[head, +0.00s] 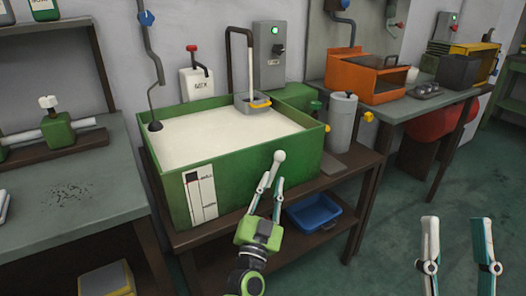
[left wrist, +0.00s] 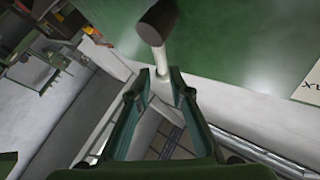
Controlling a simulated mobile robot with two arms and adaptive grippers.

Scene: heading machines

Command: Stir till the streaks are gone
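The green tank (head: 247,178) is filled with smooth, cream liquid (head: 215,138); no clear streaks show at this distance. My left gripper (head: 272,176) is outside the tank's front wall, towards its right. In the left wrist view its fingers (left wrist: 161,76) close around a short pale rod (left wrist: 157,56) with a dark, shaded knob (left wrist: 157,20) on its end. A pale round knob (head: 279,156) shows above the fingertips in the head view. What the rod is attached to is hidden. My right gripper (head: 456,250) is open and empty, at lower right, away from the tank.
A box marked MIX (head: 197,85) with a red-tipped lever stands behind the tank. A grey box and pipe (head: 252,100) hang at its back rim. A grey canister (head: 341,125) stands at right, a blue tray (head: 313,212) below. The floor at right is clear.

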